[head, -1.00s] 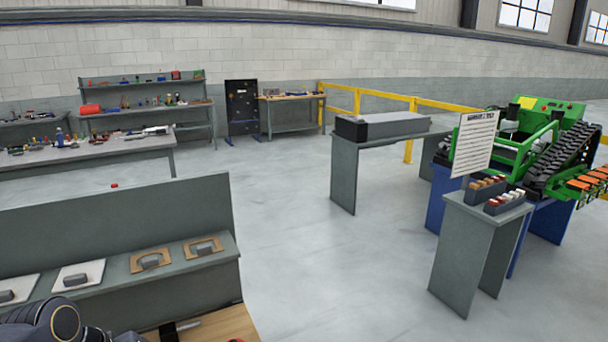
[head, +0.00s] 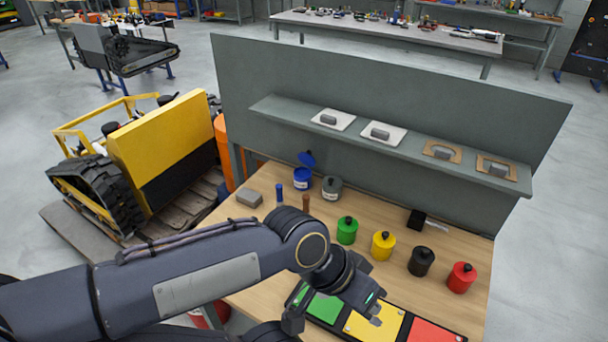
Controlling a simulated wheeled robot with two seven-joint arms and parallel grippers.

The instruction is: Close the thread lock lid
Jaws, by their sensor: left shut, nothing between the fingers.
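A small blue pot (head: 302,178) stands at the back left of the wooden bench. Its blue lid (head: 307,158) is tilted up, so the pot is open. I cannot read its label, so I cannot tell for sure that it is the thread lock. A grey pot (head: 332,188) beside it has its top on. My left gripper (head: 376,311) is shut and empty above the coloured panels at the bench front, well apart from the blue pot. My left arm crosses the lower left and hides part of the bench.
Green (head: 347,231), yellow (head: 383,246), black (head: 421,262) and red (head: 462,278) pots stand in a row. A shelf (head: 405,145) overhangs the bench back.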

